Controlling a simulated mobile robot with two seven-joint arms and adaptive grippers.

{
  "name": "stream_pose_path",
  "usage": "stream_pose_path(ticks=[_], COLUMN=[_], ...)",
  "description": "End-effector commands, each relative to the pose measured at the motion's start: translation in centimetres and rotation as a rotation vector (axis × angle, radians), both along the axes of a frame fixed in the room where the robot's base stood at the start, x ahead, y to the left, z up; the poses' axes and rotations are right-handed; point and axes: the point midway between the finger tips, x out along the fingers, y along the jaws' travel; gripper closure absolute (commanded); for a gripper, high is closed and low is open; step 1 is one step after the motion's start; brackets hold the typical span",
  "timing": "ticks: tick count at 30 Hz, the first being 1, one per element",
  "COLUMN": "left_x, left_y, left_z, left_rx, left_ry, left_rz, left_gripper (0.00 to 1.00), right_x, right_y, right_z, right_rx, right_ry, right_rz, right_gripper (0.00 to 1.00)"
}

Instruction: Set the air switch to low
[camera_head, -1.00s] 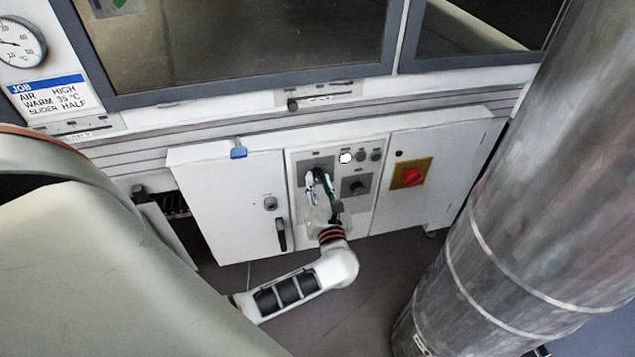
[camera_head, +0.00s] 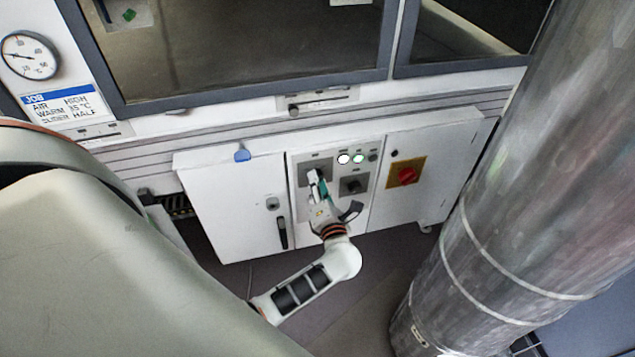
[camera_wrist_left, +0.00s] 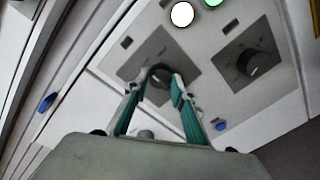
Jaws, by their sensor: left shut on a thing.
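The air switch (camera_wrist_left: 158,77) seems to be the left dark round knob on a grey plate of the control panel; its label is too small to read. My left gripper (camera_head: 316,177) is at this knob and mostly hides it in the head view. In the left wrist view my left gripper (camera_wrist_left: 162,88) has its two green-sided fingers closed on either side of the knob. The knob's setting cannot be read. My right gripper is not in view.
A second dark knob (camera_head: 353,185) sits right of it, below a lit white lamp (camera_head: 344,159) and a lit green lamp (camera_head: 359,158). A red knob on a yellow plate (camera_head: 407,174) is further right. A job card (camera_head: 62,107) reads AIR HIGH. A large metal pipe (camera_head: 500,200) stands at right.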

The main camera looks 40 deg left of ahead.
Motion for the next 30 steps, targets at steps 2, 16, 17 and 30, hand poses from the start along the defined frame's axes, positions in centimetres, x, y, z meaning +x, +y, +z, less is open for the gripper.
stream_pose_path(ticks=[2,16,17,30], left_x=[0.0,0.0,0.0,-0.9], left_y=[0.0,0.0,0.0,-1.2], left_z=[0.1,0.0,0.0,0.0], left_rx=[0.005,0.006,0.006,0.002], left_ry=[0.004,0.005,0.005,0.006], left_rz=[0.0,0.0,0.0,-0.002], left_gripper=[0.97,0.58,0.58,0.58], right_x=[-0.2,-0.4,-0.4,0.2], right_y=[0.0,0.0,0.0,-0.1], right_z=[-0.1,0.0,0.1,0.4], right_rx=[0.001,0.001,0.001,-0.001], right_ry=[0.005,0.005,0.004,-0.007], right_rz=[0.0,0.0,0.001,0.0], right_gripper=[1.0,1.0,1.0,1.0])
